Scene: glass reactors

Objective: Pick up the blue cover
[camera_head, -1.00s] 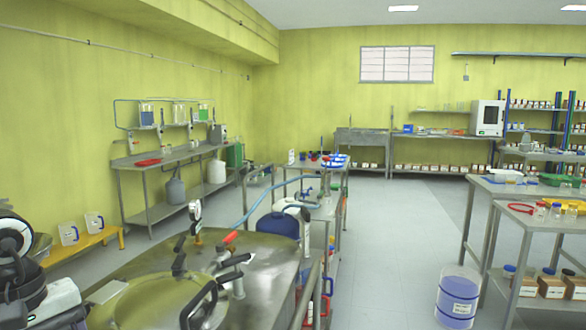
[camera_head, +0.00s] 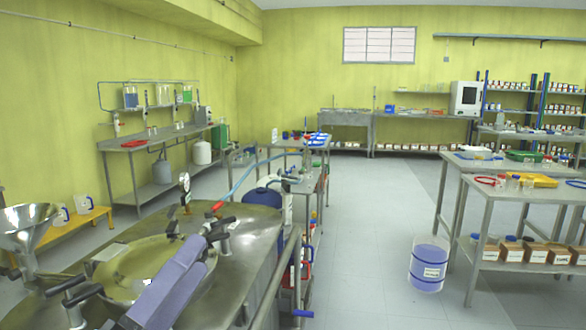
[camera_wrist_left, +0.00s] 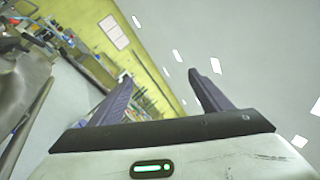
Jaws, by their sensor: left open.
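I cannot make out with certainty which thing is the blue cover. A dark blue rounded vessel (camera_head: 262,197) stands behind the reactor's right edge in the head view. Blue pieces (camera_head: 318,139) lie on the far end of the middle bench. My left gripper (camera_head: 205,250) reaches in from the bottom over the steel reactor top (camera_head: 245,225). Its purple fingers are open with nothing between them, and they also show apart in the left wrist view (camera_wrist_left: 160,95), pointing toward wall and ceiling. My right gripper is not in view.
A steel funnel (camera_head: 28,228) and black clamp handles stand around the reactor lid at left. A bucket with purple contents (camera_head: 429,265) stands on the floor at right, beside a steel table (camera_head: 530,195). The central aisle floor is free.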

